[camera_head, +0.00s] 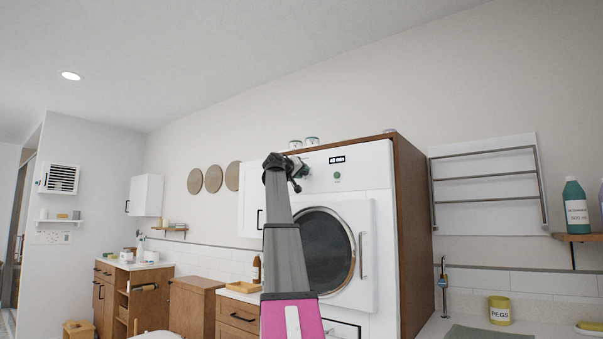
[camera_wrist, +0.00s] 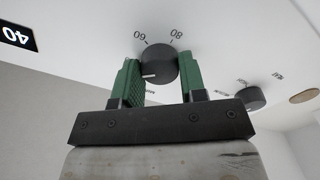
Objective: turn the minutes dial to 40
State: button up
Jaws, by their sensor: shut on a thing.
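The minutes dial (camera_wrist: 160,62) is a dark round knob on the white panel of the built-in machine (camera_head: 375,250). In the wrist view it sits between the two green fingers of my gripper (camera_wrist: 160,72), which is shut on it. A white pointer line shows on the knob's lower left side. The printed marks 60 and 80 show around its far side; other marks are hidden by the fingers. A small black display (camera_wrist: 17,35) reads 40, upside down in the wrist view. In the head view my gripper (camera_head: 297,168) is at the panel's upper left, hiding the dial.
A second dark knob (camera_wrist: 250,98) stands on the panel to the right in the wrist view. A green button (camera_head: 337,175) is on the panel below the display. The machine's round door (camera_head: 326,250) is shut. Jars (camera_head: 312,142) stand on top of the cabinet.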

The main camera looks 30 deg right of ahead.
jog(key=shift+m, duration=0.6)
jog(key=o, duration=0.9)
jog(key=v, duration=1.1)
jog(key=shift+f, duration=0.1)
